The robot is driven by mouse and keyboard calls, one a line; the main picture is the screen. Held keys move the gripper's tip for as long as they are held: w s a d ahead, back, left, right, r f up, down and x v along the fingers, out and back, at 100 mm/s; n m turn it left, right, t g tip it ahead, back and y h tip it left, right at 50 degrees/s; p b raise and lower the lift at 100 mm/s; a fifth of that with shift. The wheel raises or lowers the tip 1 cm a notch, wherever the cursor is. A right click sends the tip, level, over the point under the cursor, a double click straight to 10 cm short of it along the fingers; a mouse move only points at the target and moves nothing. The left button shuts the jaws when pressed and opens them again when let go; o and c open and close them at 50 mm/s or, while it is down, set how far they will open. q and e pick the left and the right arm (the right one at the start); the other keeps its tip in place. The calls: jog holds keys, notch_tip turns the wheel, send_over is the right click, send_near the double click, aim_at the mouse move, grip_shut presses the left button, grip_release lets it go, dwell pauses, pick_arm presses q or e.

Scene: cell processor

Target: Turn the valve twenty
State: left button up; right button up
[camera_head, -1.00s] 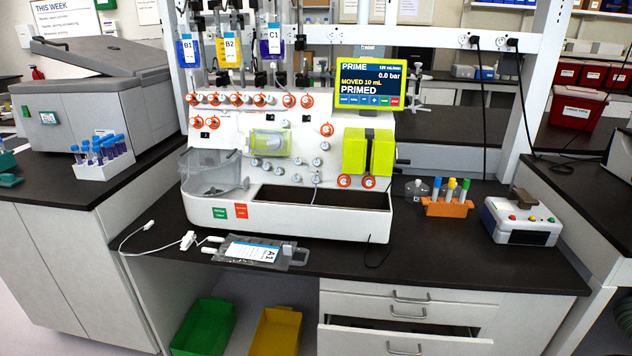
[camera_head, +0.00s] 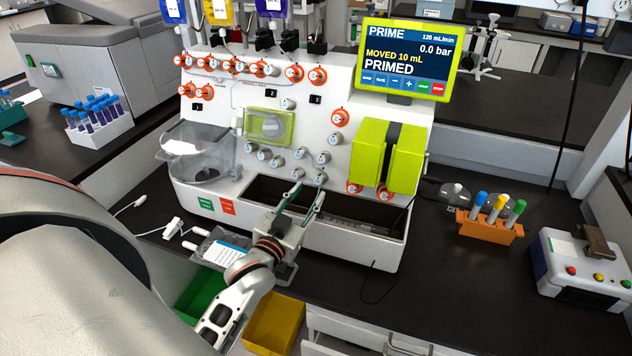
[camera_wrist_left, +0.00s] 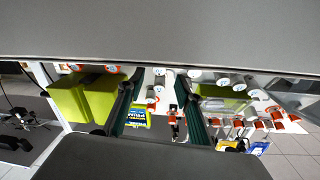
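The white processor panel (camera_head: 225,110) carries several round valve knobs, some with orange rings and some plain grey. Their numbers are too small to read, so I cannot tell which is valve twenty. My left gripper (camera_head: 305,190) is open and empty in front of the panel's lower part. Its fingertips show close to the lowest grey knobs (camera_head: 321,178), with no clear contact. In the left wrist view the picture is upside down; the two fingers (camera_wrist_left: 158,80) stand apart, with a grey knob (camera_wrist_left: 153,92) showing between them. My right gripper is not in view.
Yellow-green blocks (camera_head: 387,155) and the screen (camera_head: 405,58), reading PRIMED, stand right of the knobs. A clear container (camera_head: 195,160) is at the left. An orange tube rack (camera_head: 490,228) and a button box (camera_head: 580,270) stand right.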

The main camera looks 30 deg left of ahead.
aim_at(317, 182)
pick_arm(q)
jog(key=shift+w+a, duration=0.2)
jog(key=shift+w, duration=1)
jog(key=shift+w+a, duration=0.15)
jog(key=shift+w, duration=1)
grip_shut()
